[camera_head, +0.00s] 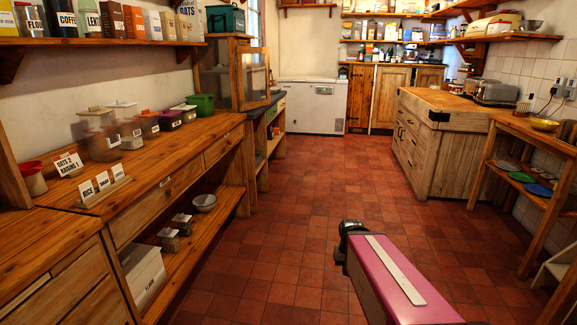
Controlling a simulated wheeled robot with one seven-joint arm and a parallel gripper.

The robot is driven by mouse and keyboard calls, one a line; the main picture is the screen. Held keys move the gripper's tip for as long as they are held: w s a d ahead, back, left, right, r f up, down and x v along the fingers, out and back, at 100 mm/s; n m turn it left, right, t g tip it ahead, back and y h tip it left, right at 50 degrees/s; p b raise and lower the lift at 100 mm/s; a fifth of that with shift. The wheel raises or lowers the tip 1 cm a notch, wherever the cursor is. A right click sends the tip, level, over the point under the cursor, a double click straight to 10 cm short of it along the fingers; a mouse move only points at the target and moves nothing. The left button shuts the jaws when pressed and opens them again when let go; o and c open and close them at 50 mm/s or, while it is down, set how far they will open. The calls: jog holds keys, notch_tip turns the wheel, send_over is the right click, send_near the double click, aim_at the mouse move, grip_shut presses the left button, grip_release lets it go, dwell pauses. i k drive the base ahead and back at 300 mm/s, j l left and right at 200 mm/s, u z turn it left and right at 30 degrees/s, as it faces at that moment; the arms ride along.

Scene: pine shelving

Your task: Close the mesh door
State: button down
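The mesh door (254,77) is a wood-framed panel on a wooden cabinet that stands at the far end of the left counter. It appears to stand open, sticking out to the right of the cabinet (214,72). The mesh itself is too small to make out clearly. My arm (392,284), magenta with a pale strip, shows at the bottom right, well apart from the door. Its dark end (350,240) looks like a joint. No gripper fingers are visible.
The left counter (195,140) carries several containers and label cards, with a shelf of boxes above. A white chest freezer (312,104) stands at the back. A wooden island (440,150) is on the right. The red tiled floor (300,215) between is clear.

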aim_at(239, 49)
jog(key=i+j, duration=0.15)
jog(key=i, duration=3.45)
jog(key=l+z, duration=0.05)
jog(key=l, duration=0.1)
